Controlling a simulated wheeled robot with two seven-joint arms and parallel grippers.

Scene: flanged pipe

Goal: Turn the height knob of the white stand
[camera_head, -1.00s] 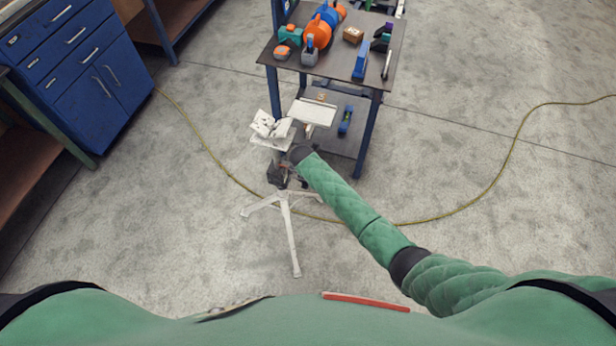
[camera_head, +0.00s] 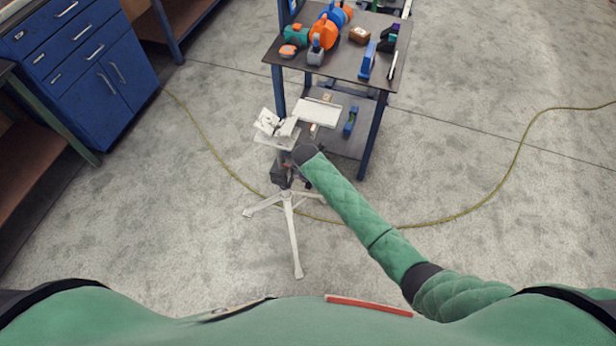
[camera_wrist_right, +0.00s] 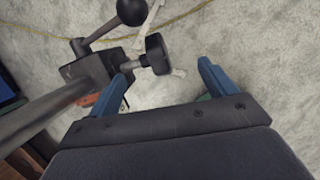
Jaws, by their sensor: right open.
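The white stand (camera_head: 291,235) stands upright on tripod legs in the middle of the head view, with a white platform on top. In the right wrist view its post runs up from the lower left into a dark clamp block (camera_wrist_right: 88,74). A dark round knob (camera_wrist_right: 158,54) on a short shaft sticks out from this block. My right gripper (camera_wrist_right: 166,68) is open, its blue fingers on either side of the knob's near side. I cannot tell whether they touch it. In the head view my right wrist hides most of that area. My left gripper is not in view.
A ball-ended lever (camera_wrist_right: 131,12) rises from the clamp beside the knob. A blue-legged cart (camera_head: 340,62) with tools stands just behind the stand. A yellow cable (camera_head: 470,208) crosses the floor. Blue drawers (camera_head: 85,60) stand at the left.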

